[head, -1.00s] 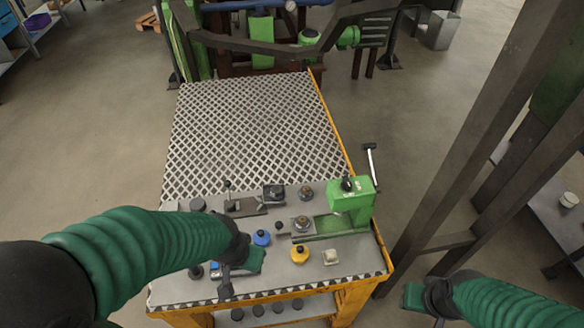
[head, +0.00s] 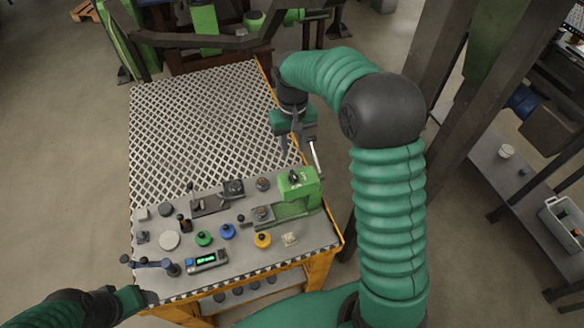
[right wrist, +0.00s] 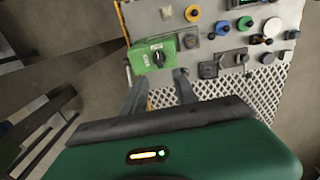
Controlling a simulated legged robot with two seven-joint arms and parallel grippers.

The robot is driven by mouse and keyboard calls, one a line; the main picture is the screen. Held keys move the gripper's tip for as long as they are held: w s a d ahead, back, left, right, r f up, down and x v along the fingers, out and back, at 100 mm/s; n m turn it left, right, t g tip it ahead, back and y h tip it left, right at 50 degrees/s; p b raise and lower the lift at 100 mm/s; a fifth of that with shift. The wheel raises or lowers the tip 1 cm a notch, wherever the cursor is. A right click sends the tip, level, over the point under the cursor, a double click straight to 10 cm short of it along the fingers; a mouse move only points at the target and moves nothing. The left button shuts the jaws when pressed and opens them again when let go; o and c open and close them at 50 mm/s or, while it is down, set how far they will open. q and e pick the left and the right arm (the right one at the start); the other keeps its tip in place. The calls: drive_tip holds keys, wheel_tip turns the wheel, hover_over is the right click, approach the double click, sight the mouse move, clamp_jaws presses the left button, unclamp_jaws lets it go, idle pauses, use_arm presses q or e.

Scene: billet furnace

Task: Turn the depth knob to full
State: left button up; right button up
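A green housing (head: 305,196) stands at the right edge of the bench panel, with a black knob (head: 294,177) on its top. In the right wrist view the knob (right wrist: 158,57) sits on a pale dial plate on the green housing (right wrist: 146,49); its markings are too small to read. My right gripper (head: 291,147) hangs over the bench's right edge, beyond the housing, apart from the knob. In the right wrist view its two fingers (right wrist: 160,88) are spread and empty, with the knob past the fingertips. My left gripper (head: 143,297) is low at the bench's front left corner; its fingers are unclear.
A lever with a silver rod (head: 316,156) stands beside my right gripper. The panel carries blue (head: 227,231), green (head: 204,238) and yellow (head: 263,240) knobs and a small lit display (head: 206,260). The mesh top (head: 195,125) behind is clear. A dark post stands to the right.

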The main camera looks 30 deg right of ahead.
sight(293, 174)
drive_tip(key=f, duration=0.4)
drive_tip(key=f+p, duration=0.1)
drive_tip(key=f, duration=0.3)
drive_tip(key=f+p, duration=0.1)
drive_tip(key=f, duration=0.3)
drive_tip(key=shift+d+f, duration=0.25)
drive_tip(key=shift+f, duration=0.15)
drive_tip(key=shift+a, duration=0.15)
drive_tip(key=shift+c, duration=0.8)
clamp_jaws()
